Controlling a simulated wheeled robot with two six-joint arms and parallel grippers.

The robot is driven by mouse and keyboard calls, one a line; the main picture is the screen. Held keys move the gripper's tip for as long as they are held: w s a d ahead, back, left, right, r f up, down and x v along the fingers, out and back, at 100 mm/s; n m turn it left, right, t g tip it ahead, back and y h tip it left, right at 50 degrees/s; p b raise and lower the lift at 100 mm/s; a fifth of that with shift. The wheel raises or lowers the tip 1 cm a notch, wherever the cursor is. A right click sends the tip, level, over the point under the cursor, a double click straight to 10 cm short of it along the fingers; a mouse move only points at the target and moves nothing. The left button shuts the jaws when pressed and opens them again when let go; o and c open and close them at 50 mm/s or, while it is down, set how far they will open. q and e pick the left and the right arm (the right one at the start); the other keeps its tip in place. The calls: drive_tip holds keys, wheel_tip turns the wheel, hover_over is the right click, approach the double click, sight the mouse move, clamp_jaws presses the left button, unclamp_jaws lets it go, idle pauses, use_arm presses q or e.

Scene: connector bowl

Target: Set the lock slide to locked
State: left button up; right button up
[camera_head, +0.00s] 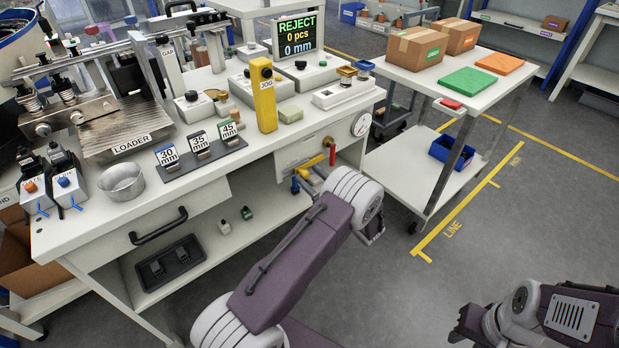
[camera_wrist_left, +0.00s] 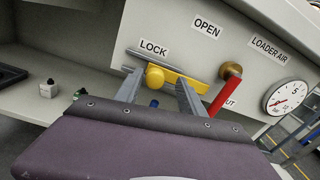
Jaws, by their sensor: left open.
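The lock slide (camera_wrist_left: 196,83) is a yellow bar with a round yellow knob, set on the bench's front panel in the left wrist view. Its knob sits below the LOCK label (camera_wrist_left: 153,48), left of the OPEN label (camera_wrist_left: 206,27). My left gripper (camera_wrist_left: 158,82) is open, with one grey finger on each side of the knob. Contact with the knob cannot be told. In the head view my left gripper (camera_head: 308,178) is at the bench front, partly hidden by my arm. My right gripper (camera_head: 459,334) is at the lower right; its jaws are unclear.
A red-handled valve (camera_wrist_left: 224,90) is close to the right finger. A pressure gauge (camera_wrist_left: 284,97) is farther right. A blue part (camera_wrist_left: 153,104) shows low between the fingers. A white cart (camera_head: 447,105) with boxes stands right of the bench; open floor lies in front.

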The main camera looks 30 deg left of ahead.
use_arm(q)
drive_tip(key=shift+s, duration=0.1)
drive_tip(key=shift+s+d+r, duration=0.1)
drive_tip(key=shift+d, duration=0.05)
drive_tip(key=p+v, duration=0.2)
drive_tip(key=v, duration=0.6)
drive_tip(key=shift+d, duration=0.3)
